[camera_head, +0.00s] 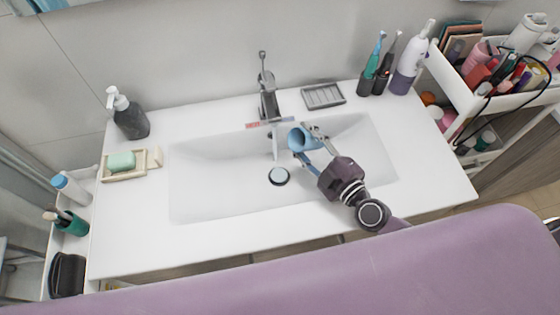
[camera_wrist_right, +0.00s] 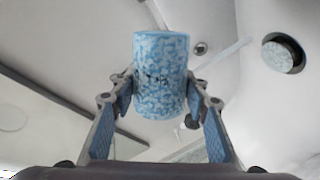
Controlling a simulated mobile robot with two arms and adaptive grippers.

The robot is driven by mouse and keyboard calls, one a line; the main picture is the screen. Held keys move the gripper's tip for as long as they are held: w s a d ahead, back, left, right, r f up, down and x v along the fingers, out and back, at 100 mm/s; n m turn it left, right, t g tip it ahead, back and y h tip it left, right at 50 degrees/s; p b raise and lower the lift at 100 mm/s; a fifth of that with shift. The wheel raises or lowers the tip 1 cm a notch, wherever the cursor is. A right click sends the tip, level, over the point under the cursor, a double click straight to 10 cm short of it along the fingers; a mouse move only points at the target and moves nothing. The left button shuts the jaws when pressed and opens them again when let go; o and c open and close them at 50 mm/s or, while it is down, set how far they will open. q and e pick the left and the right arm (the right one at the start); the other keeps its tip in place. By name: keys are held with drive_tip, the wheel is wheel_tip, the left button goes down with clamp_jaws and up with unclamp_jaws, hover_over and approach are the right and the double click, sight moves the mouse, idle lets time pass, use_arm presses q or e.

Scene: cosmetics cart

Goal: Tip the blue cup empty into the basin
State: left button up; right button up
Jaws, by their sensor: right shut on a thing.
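The blue cup (camera_head: 301,139) is held over the basin (camera_head: 215,180), below and right of the faucet in the head view. It lies tilted on its side, with its mouth toward the left. My right gripper (camera_head: 310,143) is shut on its sides. In the right wrist view, the mottled blue cup (camera_wrist_right: 160,75) sits between the two fingers of the gripper (camera_wrist_right: 160,100). Whether anything is inside or flowing out cannot be told. My left gripper is not in view.
The faucet (camera_head: 268,95) stands behind the basin, its spout close left of the cup. A drain (camera_head: 279,176) is in the basin floor. A soap dish (camera_head: 124,163), dispenser (camera_head: 128,117), grey tray (camera_head: 323,96) and toothbrushes (camera_head: 373,68) stand around the rim. The basin's left side is clear.

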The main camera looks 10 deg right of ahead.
drive_tip(key=shift+d+r+m, duration=0.1)
drive_tip(key=shift+r+m, duration=0.25)
drive_tip(key=shift+m, duration=0.45)
drive_tip(key=shift+w+d+r+m+y, duration=0.1)
drive_tip(key=shift+d+r+m+y, duration=0.15)
drive_tip(key=shift+r+m, duration=0.4)
drive_tip(key=shift+w+d+r+m+y+b, duration=0.2)
drive_tip(key=shift+d+r+m+b, duration=0.15)
drive_tip(key=shift+d+m+b, duration=0.4)
drive_tip(key=shift+w+d+r+m+y+b, duration=0.15)
drive_tip(key=shift+d+r+m+b, duration=0.3)
drive_tip(key=shift+m, duration=0.55)
drive_tip(key=m+b, duration=0.1)
drive_tip(key=d+f+b, duration=0.1)
drive_tip(key=b, duration=0.1)
drive_tip(key=shift+w+d+f+m+t, duration=0.1)
drive_tip(key=shift+w+d+m+t, duration=0.1)
drive_tip(key=shift+w+m+t, duration=0.15)
drive_tip(key=shift+w+d+r+m+b, duration=0.15)
drive_tip(key=shift+d+r+m+b, duration=0.45)
drive_tip(key=shift+m, duration=0.45)
drive_tip(key=shift+d+r, duration=0.1)
